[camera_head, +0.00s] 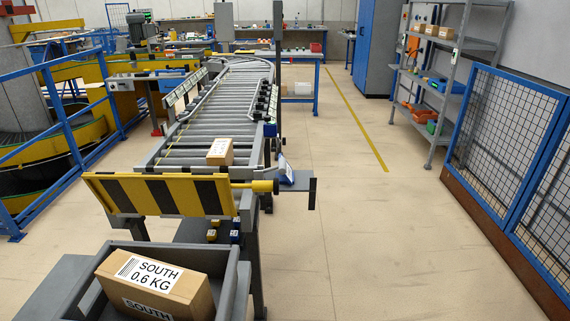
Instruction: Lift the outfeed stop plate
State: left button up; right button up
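The outfeed stop plate (160,196) is a black and yellow striped plate across the near end of the roller conveyor (190,150). A small cardboard box (220,152) sits on the rollers a little behind the plate. A larger cardboard box (195,290) labelled "SOUTH 0.6 KG" lies in a grey tray (233,285) in front of the plate. Neither of my grippers shows in this view.
A blue mesh fence (510,130) runs along the right. Grey shelving (450,85) with boxes and bins stands behind it. Blue railings (70,120) and a yellow spiral structure (60,155) are at left. The floor right of the conveyor is clear.

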aim_at(235, 172)
jog(key=u, duration=0.9)
jog(key=i+l+u, duration=0.15)
jog(key=l+u, duration=0.2)
jog(key=u, duration=0.15)
jog(key=l+u, duration=0.35)
jog(key=u, duration=0.15)
jog(key=l+u, duration=0.3)
jog(key=l, duration=0.3)
jog(key=l+u, duration=0.3)
jog(key=l, duration=0.35)
jog(key=k+l+u, duration=0.3)
jog(key=l, duration=0.25)
jog(key=k+l, duration=0.1)
jog(key=l, duration=0.25)
jog(key=l+u, duration=0.1)
jog(key=l, duration=0.3)
jog(key=k+l, duration=0.15)
jog(key=l, duration=0.2)
jog(key=k+l, duration=0.1)
jog(key=l, duration=0.25)
jog(key=k+l+u, duration=0.1)
jog(key=l, duration=0.3)
